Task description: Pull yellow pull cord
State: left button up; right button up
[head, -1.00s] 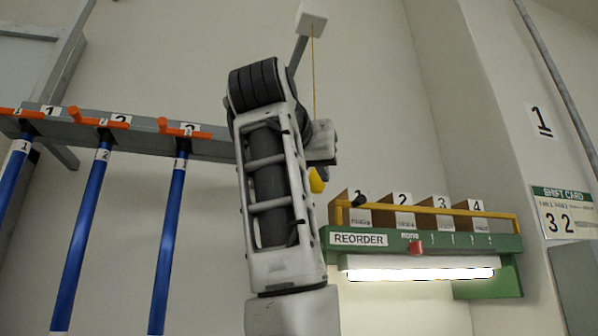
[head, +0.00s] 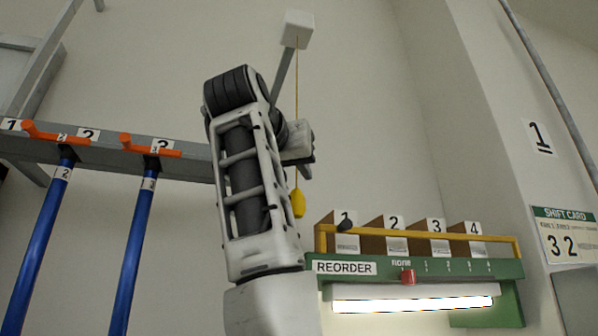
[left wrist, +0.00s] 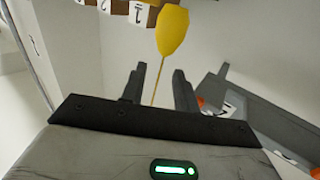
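The yellow pull cord (head: 296,90) hangs from a white box (head: 297,29) high on the wall. Its yellow knob (head: 299,203) hangs just below my left gripper (head: 305,150) in the head view. My left gripper's fingers (left wrist: 161,88) are apart in the left wrist view. The thin cord passes between them there, with a gap to each finger. The knob (left wrist: 173,30) shows large beyond the fingertips. In the head view my left arm hides part of the gripper. My right gripper is not in view.
A green REORDER shelf (head: 400,268) with numbered brown bins and a lit lamp (head: 415,304) stands right of the knob. A grey rail (head: 100,150) with orange hooks and blue rods is at left. The wall around the cord is bare.

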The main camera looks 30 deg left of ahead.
aim_at(296, 178)
pick_arm(q)
jog(key=p+x, duration=0.1)
jog(key=x, duration=0.3)
jog(key=shift+w+a, duration=0.1)
jog(key=shift+w, duration=0.3)
grip_shut()
